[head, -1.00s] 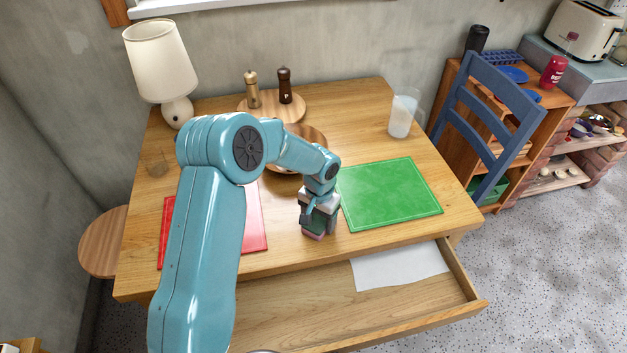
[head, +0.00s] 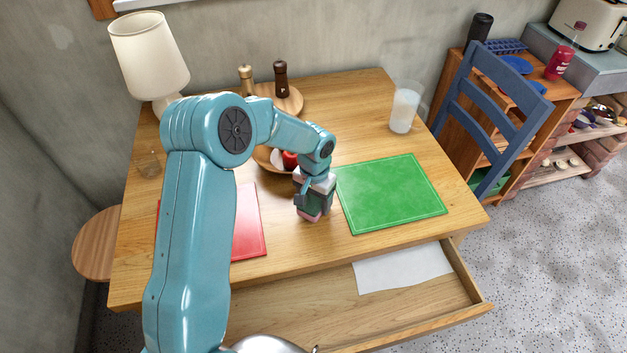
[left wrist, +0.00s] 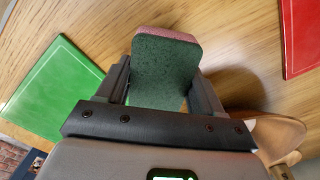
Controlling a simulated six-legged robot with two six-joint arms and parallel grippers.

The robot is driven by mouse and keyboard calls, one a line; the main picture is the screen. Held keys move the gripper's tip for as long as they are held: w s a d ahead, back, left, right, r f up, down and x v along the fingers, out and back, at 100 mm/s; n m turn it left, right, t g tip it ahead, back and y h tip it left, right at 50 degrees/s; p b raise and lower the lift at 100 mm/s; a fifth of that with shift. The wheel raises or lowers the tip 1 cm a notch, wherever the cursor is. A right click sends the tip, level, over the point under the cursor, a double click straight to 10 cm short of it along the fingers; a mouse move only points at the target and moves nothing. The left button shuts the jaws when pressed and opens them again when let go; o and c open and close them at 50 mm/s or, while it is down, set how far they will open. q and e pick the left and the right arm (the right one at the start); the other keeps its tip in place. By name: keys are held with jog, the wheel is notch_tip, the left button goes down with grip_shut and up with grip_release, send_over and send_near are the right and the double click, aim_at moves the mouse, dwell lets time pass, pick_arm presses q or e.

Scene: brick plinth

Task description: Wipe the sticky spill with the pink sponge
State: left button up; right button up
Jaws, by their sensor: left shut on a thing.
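My left gripper (head: 314,196) is shut on the sponge (head: 312,212) above the front middle of the table, between the two mats. In the left wrist view the sponge (left wrist: 165,72) has a dark green face and a pink edge at its far end, with a gripper finger on each side. I cannot tell whether it touches the wood. I cannot make out the sticky spill with certainty; a small brownish, see-through thing (head: 149,165) at the table's left could be a glass or a patch. My right gripper is not in view.
The wooden table (head: 355,120) holds a green mat (head: 392,193), a red mat (head: 248,222), a lamp (head: 149,55), a glass (head: 404,108), two mills on a round board (head: 292,99), and a bowl (head: 263,158). The drawer (head: 330,317) is open. A blue chair (head: 505,92) stands right.

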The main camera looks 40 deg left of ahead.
pick_arm(q)
jog(key=shift+s+r, duration=0.1)
jog(key=shift+r, duration=0.3)
jog(key=shift+r+p, duration=0.55)
notch_tip(320, 180, up, 2)
jog(key=shift+d+r+p, duration=0.1)
jog(key=shift+r+p, duration=0.15)
jog(key=shift+p, duration=0.4)
jog(key=shift+r+p, duration=0.45)
jog(key=shift+r, duration=0.4)
